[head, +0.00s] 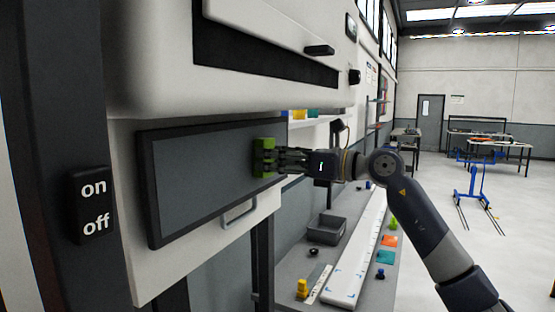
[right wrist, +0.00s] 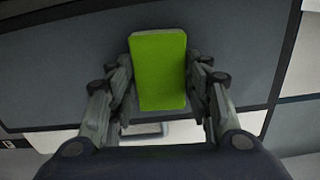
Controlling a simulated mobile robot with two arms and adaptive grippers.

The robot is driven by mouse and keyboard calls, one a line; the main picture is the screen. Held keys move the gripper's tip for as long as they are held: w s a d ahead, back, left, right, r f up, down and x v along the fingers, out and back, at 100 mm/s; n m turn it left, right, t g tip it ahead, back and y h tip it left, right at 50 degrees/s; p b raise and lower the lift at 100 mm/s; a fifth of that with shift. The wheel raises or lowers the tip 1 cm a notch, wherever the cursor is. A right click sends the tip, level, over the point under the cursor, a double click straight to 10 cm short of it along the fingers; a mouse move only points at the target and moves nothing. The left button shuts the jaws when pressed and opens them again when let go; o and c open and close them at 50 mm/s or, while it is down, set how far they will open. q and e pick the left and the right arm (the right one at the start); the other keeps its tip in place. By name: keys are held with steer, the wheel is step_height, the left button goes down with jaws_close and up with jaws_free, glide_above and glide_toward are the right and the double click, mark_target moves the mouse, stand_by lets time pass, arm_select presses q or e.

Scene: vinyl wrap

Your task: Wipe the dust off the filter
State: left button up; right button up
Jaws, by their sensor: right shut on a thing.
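The filter (head: 200,178) is a dark grey rectangular panel with a black frame, set upright on the front of a white machine. It also shows in the right wrist view (right wrist: 60,75) as a grey surface behind the fingers. My right gripper (head: 272,159) is shut on a green sponge-like block (right wrist: 158,68), one finger on each side of it. The block also shows in the head view (head: 264,157), at the right part of the panel. It appears to be against or very close to the surface; contact cannot be told. No dust is clearly visible. My left gripper is not in view.
A metal handle (head: 239,214) sits just below the panel. An on/off switch (head: 91,205) is at the left. A workbench (head: 285,268) with a grey bin (head: 327,229), a long white board (head: 355,260) and small coloured items stands behind. Open floor lies at the right.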

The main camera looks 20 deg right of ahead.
steer(key=shift+s+a+b, duration=0.6)
steer(key=shift+s+a, duration=1.2)
steer(key=shift+a, duration=0.05)
steer(key=shift+s+a+f+b, duration=0.1)
steer(key=shift+s+a+b, duration=0.25)
steer(key=shift+s+a, duration=0.85)
steer(key=shift+s+a+b, duration=0.6)
steer(key=shift+b, duration=0.1)
steer(key=shift+s+a, duration=0.5)
steer(key=shift+s+a+b, duration=0.5)
steer(key=shift+b, duration=0.2)
steer(key=shift+s+a+b, duration=0.3)
steer(key=shift+s+a, duration=0.35)
steer(key=shift+d, duration=0.1)
